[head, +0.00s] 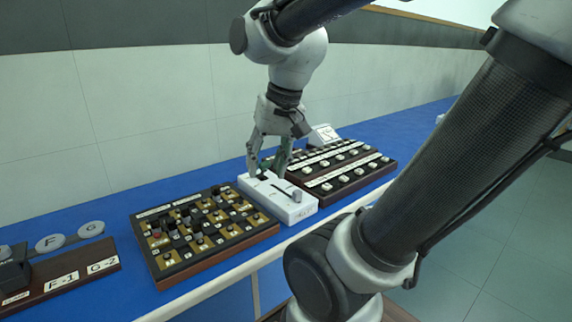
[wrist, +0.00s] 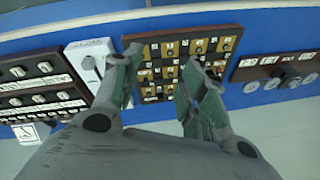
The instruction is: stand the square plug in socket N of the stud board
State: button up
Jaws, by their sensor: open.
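The stud board (head: 222,249) is a dark wood-edged block with rows of brass-coloured squares and small labels, on the blue bench left of centre in the head view. Several dark plugs stand on it, mostly in its back and middle rows; I cannot tell which is the square plug. The socket letters are too small to read, so N cannot be picked out. My gripper (head: 266,173) is open and empty, pointing down near the back of the white slider box, right of the board. In the wrist view the board (wrist: 150,98) shows partly between and beyond the open fingers (wrist: 165,68).
The white slider box (head: 300,211) stands just right of the board. Dark racks with pale knobs (head: 345,190) lie further right. A brown rack marked F-1 and G-2 (head: 75,283) lies at the left. Blue bench (head: 120,222) is clear behind the board.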

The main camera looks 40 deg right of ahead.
jog(key=s+n, duration=0.1)
jog(key=s+d+n, duration=0.1)
jog(key=s+d+n+t+h, duration=0.1)
jog(key=s+n, duration=0.1)
jog(key=shift+d+r, duration=0.1)
jog(key=shift+d, duration=0.05)
dwell(1.1)
